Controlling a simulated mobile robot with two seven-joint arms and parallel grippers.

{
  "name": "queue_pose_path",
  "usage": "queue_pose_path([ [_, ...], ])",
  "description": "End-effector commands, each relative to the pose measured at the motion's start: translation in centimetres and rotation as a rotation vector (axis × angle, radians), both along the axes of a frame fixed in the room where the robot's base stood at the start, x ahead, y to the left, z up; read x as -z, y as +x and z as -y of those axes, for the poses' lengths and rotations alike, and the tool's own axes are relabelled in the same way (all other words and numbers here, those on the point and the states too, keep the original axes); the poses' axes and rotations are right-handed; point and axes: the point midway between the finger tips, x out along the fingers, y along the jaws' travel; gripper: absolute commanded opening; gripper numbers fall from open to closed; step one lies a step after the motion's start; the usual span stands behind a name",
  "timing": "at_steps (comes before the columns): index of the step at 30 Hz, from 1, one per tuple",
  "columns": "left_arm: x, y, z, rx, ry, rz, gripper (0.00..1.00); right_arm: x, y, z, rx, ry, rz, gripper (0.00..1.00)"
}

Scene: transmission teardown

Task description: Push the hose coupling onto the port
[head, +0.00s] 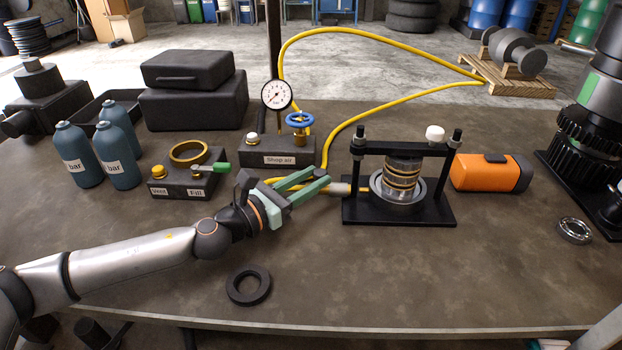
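The silver hose coupling (341,188) lies at the left side of the black clutch-pack fixture (400,217), at the end of a yellow hose (345,125). It points right, toward the base of the metal drum (404,190) in the fixture. The port itself is hard to make out, so I cannot tell whether coupling and port touch. My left gripper (321,177), with green fingers and dark tips, reaches in from the left, its tips just left of the coupling at the hose. The tips overlap the hose, so its grip is unclear. My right gripper is out of view.
The Shop air block (278,158) with gauge and blue valve stands behind my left gripper. The Vent/Fill block (188,183) stands to its left, near teal bottles (120,170). An orange case (488,172) sits right of the fixture. A black ring (248,286) lies in front; the front-centre table is clear.

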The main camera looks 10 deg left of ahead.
Motion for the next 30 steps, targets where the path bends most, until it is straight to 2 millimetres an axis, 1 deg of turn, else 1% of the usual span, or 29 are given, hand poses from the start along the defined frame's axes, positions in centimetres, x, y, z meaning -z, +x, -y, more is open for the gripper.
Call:
queue_pose_path([
  [1,0.01,-0.01,-0.02,0.0,0.0,0.0,0.3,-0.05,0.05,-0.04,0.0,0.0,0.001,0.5],
  [9,0.01,0.0,-0.04,-0.001,0.0,0.0,0.0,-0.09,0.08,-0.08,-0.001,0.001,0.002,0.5],
  [30,0.0,0.01,-0.07,-0.002,0.0,0.0,0.0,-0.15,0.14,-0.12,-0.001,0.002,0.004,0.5],
])
